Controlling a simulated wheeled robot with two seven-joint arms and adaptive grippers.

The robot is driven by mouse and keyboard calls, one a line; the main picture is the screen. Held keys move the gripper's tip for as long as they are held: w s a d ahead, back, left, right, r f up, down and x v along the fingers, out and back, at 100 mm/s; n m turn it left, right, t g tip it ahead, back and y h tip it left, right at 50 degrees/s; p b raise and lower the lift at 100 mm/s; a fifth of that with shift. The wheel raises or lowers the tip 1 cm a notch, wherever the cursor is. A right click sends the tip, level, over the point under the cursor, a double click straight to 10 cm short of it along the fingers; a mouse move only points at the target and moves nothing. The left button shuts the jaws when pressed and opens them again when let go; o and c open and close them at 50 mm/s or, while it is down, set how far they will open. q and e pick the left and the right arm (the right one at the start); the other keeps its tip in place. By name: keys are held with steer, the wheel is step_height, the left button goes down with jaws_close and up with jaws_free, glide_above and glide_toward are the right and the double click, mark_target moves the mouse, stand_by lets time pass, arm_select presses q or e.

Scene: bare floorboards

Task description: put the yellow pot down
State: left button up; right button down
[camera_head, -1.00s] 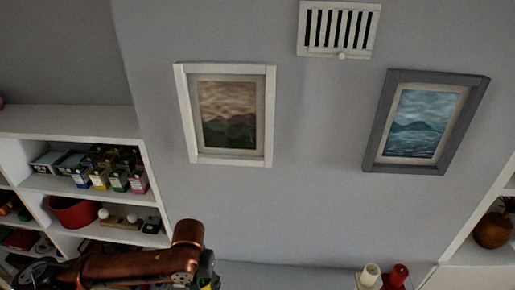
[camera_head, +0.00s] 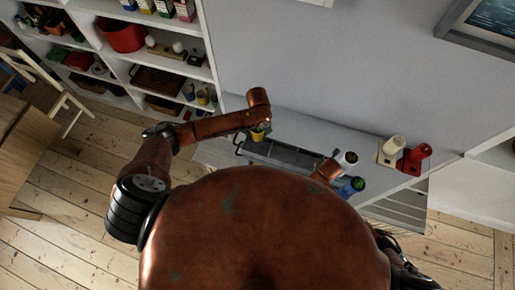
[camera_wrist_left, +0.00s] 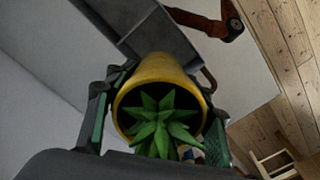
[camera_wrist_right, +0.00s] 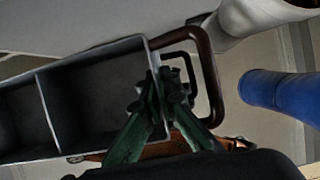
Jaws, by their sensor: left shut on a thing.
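The yellow pot (camera_head: 258,135) is above the left end of the grey tray (camera_head: 290,155) in the head view. In the left wrist view the pot (camera_wrist_left: 160,72) holds a spiky green plant (camera_wrist_left: 160,125). My left gripper (camera_wrist_left: 155,100) is shut around it, one finger on each side. Whether the pot touches anything beneath it is not clear. My right gripper (camera_wrist_right: 165,92) is at the end of the grey divided tray (camera_wrist_right: 95,95), beside its brown loop handle (camera_wrist_right: 212,85). Its fingertips are close together. Whether they hold the tray cannot be told.
A blue cylinder (camera_wrist_right: 268,90) and a white one (camera_wrist_right: 250,15) stand beyond the handle. Cream (camera_head: 392,150) and red (camera_head: 414,158) objects stand further right. A filled shelf (camera_head: 150,60) is at the back left. A wooden table (camera_head: 25,150) and chair are at the left.

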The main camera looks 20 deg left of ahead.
arm_select(q)
glide_above(258, 148)
step_height(258, 148, down, 12)
steer(key=shift+s+f, duration=0.1)
steer(key=shift+f, duration=0.1)
stand_by(0.5)
steer(key=o, duration=1.6)
steer(key=shift+a+f, duration=0.1)
steer(key=shift+f, duration=0.05)
step_height(258, 148, up, 12)
steer(key=shift+r, duration=0.15)
arm_select(e)
steer(key=c, duration=2.7)
jaws_free()
steer(key=o, duration=0.6)
